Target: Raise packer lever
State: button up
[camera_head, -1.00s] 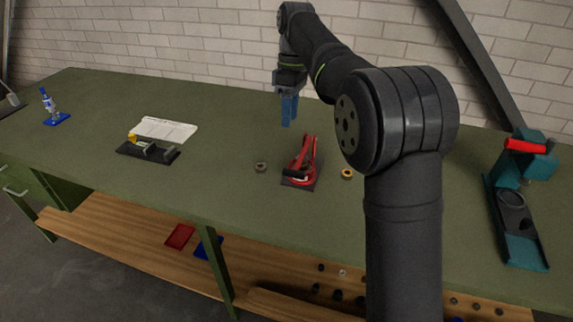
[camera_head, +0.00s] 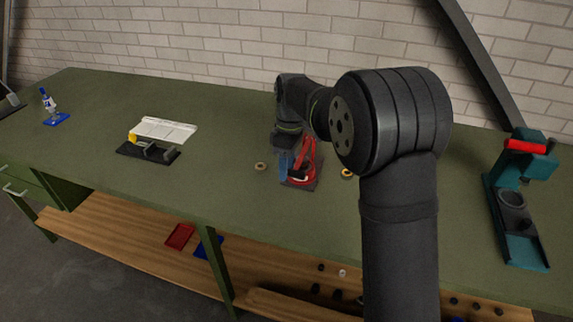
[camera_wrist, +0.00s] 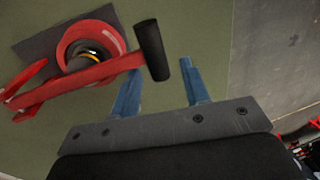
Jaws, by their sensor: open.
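The bearing packer (camera_head: 301,172) is a red device on a dark base plate in the middle of the bench. In the wrist view its red lever (camera_wrist: 75,90) runs from the left toward my gripper and ends in a black handle (camera_wrist: 151,50). My gripper (camera_head: 284,166) is lowered beside the packer's left side. In the wrist view the two blue fingers of my gripper (camera_wrist: 160,68) are spread apart. The handle lies near the fingertips, in line with the gap between them, nearer the left finger. I cannot tell whether anything touches. The left fingertip is partly hidden behind the lever.
Small rings lie on either side of the packer, one left (camera_head: 260,166) and one right (camera_head: 346,173). A white and black fixture (camera_head: 150,149) is further left. A teal press (camera_head: 517,200) stands at the right.

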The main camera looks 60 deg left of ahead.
jog(key=shift+c, duration=0.2)
grip_shut()
